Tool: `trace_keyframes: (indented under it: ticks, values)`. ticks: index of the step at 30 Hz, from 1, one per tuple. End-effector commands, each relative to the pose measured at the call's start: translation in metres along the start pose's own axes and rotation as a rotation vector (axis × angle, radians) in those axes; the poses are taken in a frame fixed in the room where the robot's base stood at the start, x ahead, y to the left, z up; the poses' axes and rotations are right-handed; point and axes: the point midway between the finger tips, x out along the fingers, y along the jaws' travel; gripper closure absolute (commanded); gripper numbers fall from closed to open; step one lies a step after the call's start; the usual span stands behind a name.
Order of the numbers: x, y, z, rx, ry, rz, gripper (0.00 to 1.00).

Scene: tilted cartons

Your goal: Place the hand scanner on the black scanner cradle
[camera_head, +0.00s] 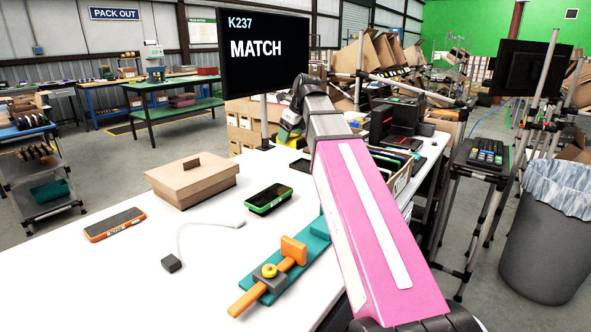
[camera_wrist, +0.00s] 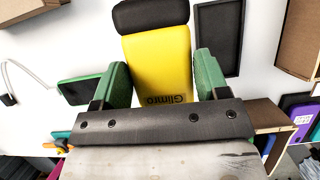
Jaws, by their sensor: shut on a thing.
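The hand scanner (camera_wrist: 160,70) has a yellow body marked "Glimro" and a black head, seen in the wrist view. My gripper (camera_wrist: 162,85) has its green-padded fingers on both sides of the yellow body and is shut on it. In the head view my gripper (camera_head: 289,127) is over the far part of the white table, and the scanner is mostly hidden there. A flat black rectangular piece (camera_wrist: 219,38), possibly the black scanner cradle, lies right of the scanner in the wrist view. It seems to match a dark flat piece (camera_head: 301,165) in the head view.
On the white table (camera_head: 110,280) are a cardboard box (camera_head: 192,178), a green-edged device (camera_head: 268,198), an orange-edged device (camera_head: 114,224), a cable with a black block (camera_head: 171,263), and a teal-orange fixture (camera_head: 270,275). A monitor (camera_head: 264,55) stands behind. The front left is clear.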

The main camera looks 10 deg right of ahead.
Motion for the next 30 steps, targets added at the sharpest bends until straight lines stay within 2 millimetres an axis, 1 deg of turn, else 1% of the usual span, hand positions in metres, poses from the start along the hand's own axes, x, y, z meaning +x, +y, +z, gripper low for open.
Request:
trace_keyframes:
  ticks: [2, 5, 8, 18, 21, 25, 30]
  values:
    - [0.0, 0.005, -0.002, -0.001, 0.0, 0.0, 0.51]
    - [0.003, 0.003, -0.004, -0.001, 0.0, 0.0, 0.51]
    - [0.009, -0.01, -0.009, 0.001, 0.001, 0.0, 0.51]
    - [0.04, -0.076, -0.037, 0.001, 0.001, 0.001, 0.51]
    - [0.048, -0.092, -0.044, 0.001, 0.001, 0.001, 0.51]
    - [0.054, -0.104, -0.05, 0.0, -0.001, 0.001, 0.51]
    - [0.059, -0.108, -0.054, -0.002, -0.001, 0.001, 0.51]
